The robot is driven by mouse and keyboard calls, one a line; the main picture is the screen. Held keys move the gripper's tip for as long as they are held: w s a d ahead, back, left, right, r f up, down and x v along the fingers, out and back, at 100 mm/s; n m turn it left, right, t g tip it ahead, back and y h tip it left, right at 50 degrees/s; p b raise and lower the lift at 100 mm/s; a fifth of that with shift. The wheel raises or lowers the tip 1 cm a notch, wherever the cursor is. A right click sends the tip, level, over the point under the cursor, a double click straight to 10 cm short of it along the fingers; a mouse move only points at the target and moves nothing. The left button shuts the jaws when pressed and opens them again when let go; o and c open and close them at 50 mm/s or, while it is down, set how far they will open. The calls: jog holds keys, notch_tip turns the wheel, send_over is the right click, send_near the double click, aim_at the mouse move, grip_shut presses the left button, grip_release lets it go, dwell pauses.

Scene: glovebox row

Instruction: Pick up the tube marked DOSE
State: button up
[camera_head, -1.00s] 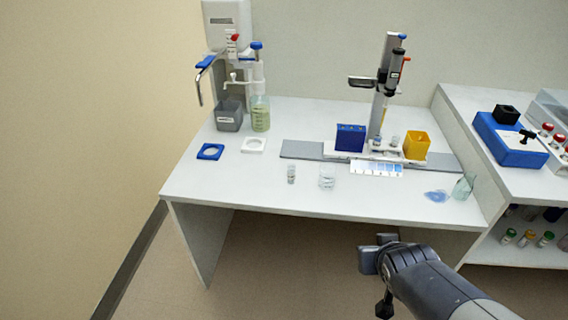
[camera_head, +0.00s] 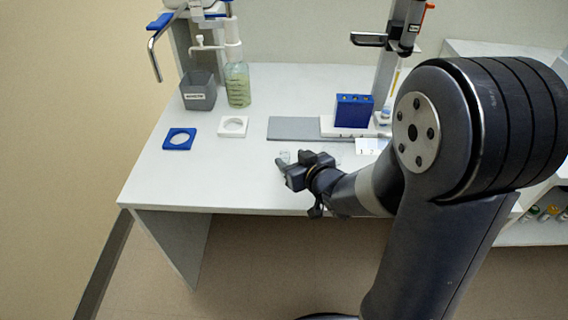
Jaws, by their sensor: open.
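A small clear tube (camera_head: 285,156) with a pale label stands on the white bench top; only its upper part shows, and its marking is too small to read. My gripper (camera_head: 283,164) is at the tube, low over the front part of the bench. Its jaws are open. They cover the lower part of the tube, and I cannot tell whether the tube is between the fingers or just behind them.
A blue square ring (camera_head: 180,139), a white ring holder (camera_head: 233,126), a grey bin (camera_head: 198,91) and a bottle of greenish liquid (camera_head: 237,84) stand at the left. A blue box (camera_head: 353,110) stands behind. My arm hides the bench's right side.

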aim_at(283, 154)
jog(key=shift+b+x, duration=0.3)
jog(key=shift+x, duration=2.7)
jog(key=shift+s+a+f, duration=0.1)
jog(key=shift+s+f, duration=0.05)
jog(key=shift+f, duration=0.05)
jog(key=c, duration=1.1)
